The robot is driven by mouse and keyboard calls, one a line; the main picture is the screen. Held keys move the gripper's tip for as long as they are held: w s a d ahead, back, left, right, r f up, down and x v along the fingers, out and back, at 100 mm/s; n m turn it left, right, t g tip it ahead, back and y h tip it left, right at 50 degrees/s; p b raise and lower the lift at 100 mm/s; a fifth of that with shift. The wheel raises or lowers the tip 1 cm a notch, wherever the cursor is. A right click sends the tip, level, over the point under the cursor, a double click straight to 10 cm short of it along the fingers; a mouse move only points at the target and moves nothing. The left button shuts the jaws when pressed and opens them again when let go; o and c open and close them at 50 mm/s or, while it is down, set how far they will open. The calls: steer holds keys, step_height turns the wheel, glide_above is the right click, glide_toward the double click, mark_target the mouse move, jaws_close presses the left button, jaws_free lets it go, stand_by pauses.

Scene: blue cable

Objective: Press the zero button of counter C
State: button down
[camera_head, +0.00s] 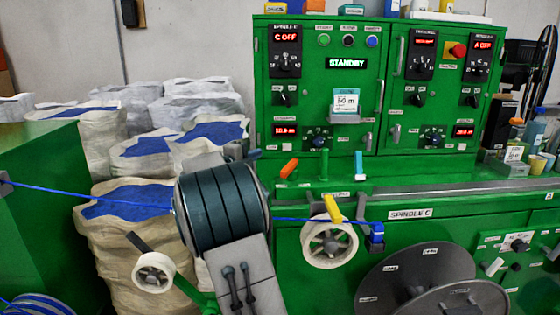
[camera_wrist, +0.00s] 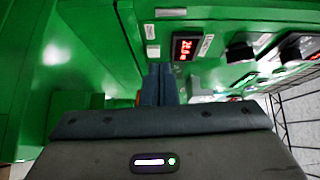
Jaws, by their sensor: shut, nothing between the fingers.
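My gripper shows in the wrist view, where its two dark blue fingers (camera_wrist: 160,85) are together and empty, in front of the green cabinet. A small red digital display (camera_wrist: 186,47) is close above and to the right of the fingertips, with a gap visible. Labels beside it are too small to read. In the head view a red length display (camera_head: 286,130) is at the lower left of the green cabinet (camera_head: 340,85), and a similar display (camera_head: 464,131) is at the lower right. I cannot tell which is counter C.
A blue cable (camera_head: 90,191) runs across the front of the cabinet. Spindle C (camera_head: 435,275) is a large dark reel below. White sacks (camera_head: 195,145) stand at the left. In the wrist view, black knobs (camera_wrist: 240,50) project right of the display, and green panels fill the left.

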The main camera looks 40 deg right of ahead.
mark_target(290, 147)
steer(key=m+g, duration=0.1)
steer(key=s+d+f+m+g+h, duration=0.1)
steer(key=shift+s+d+f+g, duration=0.1)
steer(key=shift+d+f+g, duration=0.1)
steer(key=shift+f+g, duration=0.1)
steer(key=shift+d, duration=0.1)
steer(key=x, duration=0.9)
steer(key=shift+w+d+p, duration=0.2)
steer(key=shift+d+p, duration=0.15)
